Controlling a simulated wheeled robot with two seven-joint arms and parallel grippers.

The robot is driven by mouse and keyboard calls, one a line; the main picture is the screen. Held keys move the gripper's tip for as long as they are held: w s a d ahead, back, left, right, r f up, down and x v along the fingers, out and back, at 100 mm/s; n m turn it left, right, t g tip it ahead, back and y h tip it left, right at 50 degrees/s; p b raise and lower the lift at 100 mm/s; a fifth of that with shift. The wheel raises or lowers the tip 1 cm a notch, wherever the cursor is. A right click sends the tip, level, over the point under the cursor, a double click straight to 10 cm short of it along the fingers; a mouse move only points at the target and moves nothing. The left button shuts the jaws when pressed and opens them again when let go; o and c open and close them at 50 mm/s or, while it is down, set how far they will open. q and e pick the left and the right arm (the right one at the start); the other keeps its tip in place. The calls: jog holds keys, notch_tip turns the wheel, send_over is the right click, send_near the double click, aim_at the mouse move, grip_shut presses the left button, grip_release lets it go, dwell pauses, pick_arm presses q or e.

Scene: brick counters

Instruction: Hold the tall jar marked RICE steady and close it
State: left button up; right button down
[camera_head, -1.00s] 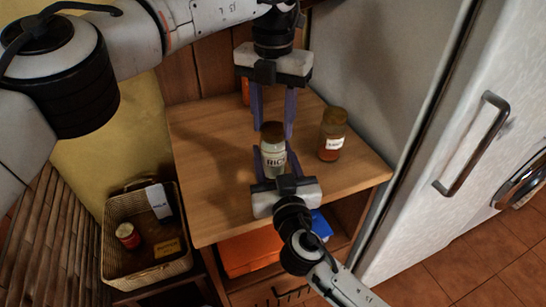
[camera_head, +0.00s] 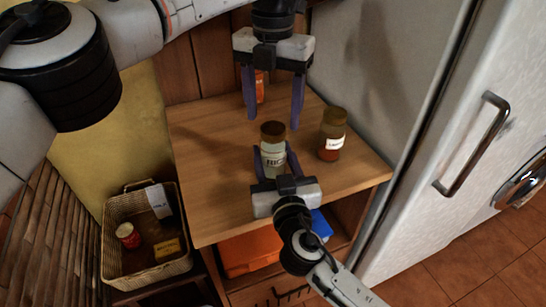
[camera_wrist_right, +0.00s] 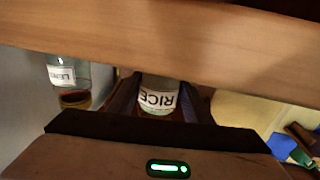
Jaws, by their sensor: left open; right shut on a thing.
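The tall jar marked RICE (camera_head: 272,162) stands upright on the wooden counter with a dark brown lid (camera_head: 273,130) on its mouth. I cannot tell how tightly the lid sits. My right gripper (camera_head: 273,152) comes from the front and is shut on the jar's body, a finger on each side; the jar also shows between its fingers in the right wrist view (camera_wrist_right: 157,99). My left gripper (camera_head: 272,121) points down from above, open and empty, its fingers spread wider than the lid and apart from it, a little behind the jar.
A second lidded jar with red contents (camera_head: 332,135) stands just right of the RICE jar. An orange item (camera_head: 259,87) is at the counter's back. A wicker basket (camera_head: 113,262) holds several goods at lower left. A fridge (camera_head: 450,120) bounds the right.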

pick_arm(q)
notch_tip(320, 180, up, 5)
dwell(0.3)
pick_arm(e)
jog(key=c, duration=0.8)
grip_release()
jog(key=shift+s, duration=0.1)
pick_arm(q)
jog(key=shift+f+b, duration=0.85)
pick_arm(e)
jog(key=s, duration=0.3)
jog(key=s+d, duration=0.1)
jog(key=s, duration=0.2)
jog(key=s+d, duration=0.1)
jog(key=s, duration=0.2)
jog(key=shift+f, duration=0.1)
jog(key=shift+s, duration=0.45)
